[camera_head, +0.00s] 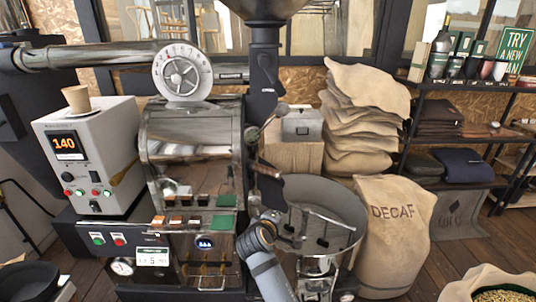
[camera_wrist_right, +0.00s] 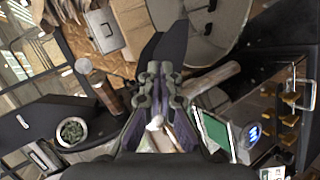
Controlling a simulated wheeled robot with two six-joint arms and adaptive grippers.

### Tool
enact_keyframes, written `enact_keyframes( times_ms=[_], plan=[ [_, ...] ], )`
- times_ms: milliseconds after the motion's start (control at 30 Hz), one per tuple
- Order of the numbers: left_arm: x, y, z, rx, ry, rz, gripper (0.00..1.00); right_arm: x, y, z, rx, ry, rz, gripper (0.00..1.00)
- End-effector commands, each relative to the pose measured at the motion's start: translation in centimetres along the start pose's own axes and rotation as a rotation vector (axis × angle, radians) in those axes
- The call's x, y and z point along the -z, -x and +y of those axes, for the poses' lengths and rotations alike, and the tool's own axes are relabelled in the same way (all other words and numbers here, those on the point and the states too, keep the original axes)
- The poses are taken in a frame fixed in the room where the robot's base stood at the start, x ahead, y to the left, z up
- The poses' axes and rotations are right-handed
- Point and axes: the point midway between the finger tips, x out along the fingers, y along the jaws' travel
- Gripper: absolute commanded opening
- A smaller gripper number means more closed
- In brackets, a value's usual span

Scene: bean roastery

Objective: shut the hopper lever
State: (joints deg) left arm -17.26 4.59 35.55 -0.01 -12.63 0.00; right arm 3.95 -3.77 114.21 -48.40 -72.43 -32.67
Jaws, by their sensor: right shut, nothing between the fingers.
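The hopper (camera_head: 265,8) sits at the top of the roaster on a dark neck. A lever with a round grey knob (camera_head: 281,107) slants up and right beside the drum front; I take it for the hopper lever. The knob shows at the left of the right wrist view (camera_wrist_right: 83,66), well apart from the fingers. My left gripper is not in view.
The cooling tray (camera_head: 342,205) stands right of the roaster front. A wooden handle (camera_head: 265,170) sticks out between my right gripper and the knob. A grey box (camera_head: 302,124) is behind the knob. The decaf sack (camera_head: 394,238) stands at the right.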

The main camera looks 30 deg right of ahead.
Motion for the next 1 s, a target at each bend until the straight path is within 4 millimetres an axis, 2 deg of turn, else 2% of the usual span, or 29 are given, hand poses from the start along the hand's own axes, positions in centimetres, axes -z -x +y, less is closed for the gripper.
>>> enact_keyframes(
  times_ms=[33, 67, 100, 200, 300, 333, 433, 633, 767, 1000],
  plan=[
    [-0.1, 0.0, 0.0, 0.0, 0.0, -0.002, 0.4, 2.7, 0.1, 3.5, -0.097, 0.065, -0.002, 0.0],
    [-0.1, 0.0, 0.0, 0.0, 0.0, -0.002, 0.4, 4.2, 0.2, 5.6, -0.161, 0.119, -0.01, 0.0],
    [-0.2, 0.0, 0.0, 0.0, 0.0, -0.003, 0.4, 6.3, 0.8, 8.6, -0.249, 0.196, -0.025, 0.0],
    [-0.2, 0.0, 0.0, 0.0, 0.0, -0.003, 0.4, 11.7, 3.4, 15.8, -0.46, 0.4, -0.084, 0.0],
    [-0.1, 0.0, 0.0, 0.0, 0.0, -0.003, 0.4, 15.7, 6.6, 21.1, -0.617, 0.558, -0.15, 0.0],
    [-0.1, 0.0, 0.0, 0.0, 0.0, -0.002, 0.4, 16.4, 7.4, 22.2, -0.648, 0.592, -0.167, 0.0],
    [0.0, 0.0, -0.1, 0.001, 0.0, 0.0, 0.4, 18.0, 9.1, 24.3, -0.712, 0.66, -0.205, 0.0],
    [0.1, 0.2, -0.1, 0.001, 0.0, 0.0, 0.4, 18.3, 9.3, 25.1, -0.729, 0.677, -0.216, 0.0],
    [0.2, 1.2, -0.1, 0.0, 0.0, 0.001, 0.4, 18.4, 8.2, 26.4, -0.73, 0.678, -0.218, 0.0],
    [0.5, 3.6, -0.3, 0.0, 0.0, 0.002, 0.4, 18.6, 4.5, 30.1, -0.729, 0.678, -0.218, 0.0]
  ],
)
